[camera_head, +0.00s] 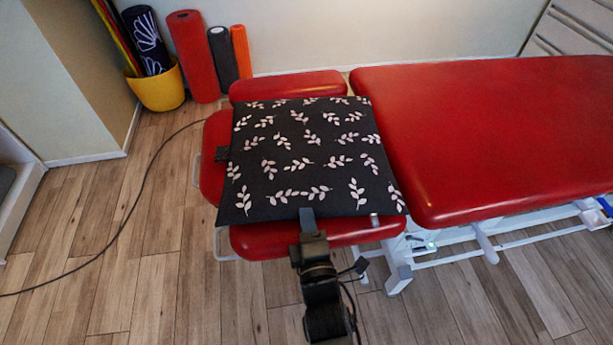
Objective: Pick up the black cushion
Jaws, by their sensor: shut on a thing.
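The black cushion (290,153) has a pattern of pale leaf sprigs. It lies over the headrest end of a red treatment table (480,130), covering much of the split red pads. My gripper (307,215) is at the cushion's near edge, reaching in from the bottom of the picture. It is shut on that edge. The fingertips are small and dark against the cushion, so the exact grip is hard to see. Whether the cushion is clear of the pads cannot be told from this view.
A yellow pot (160,90) with rolled items stands at the back left. Red (194,55), black (223,55) and orange (241,52) rollers stand upright by the wall. A dark cable (140,190) crosses the wooden floor. The floor at left is mostly clear. White table framework (400,275) is at lower right.

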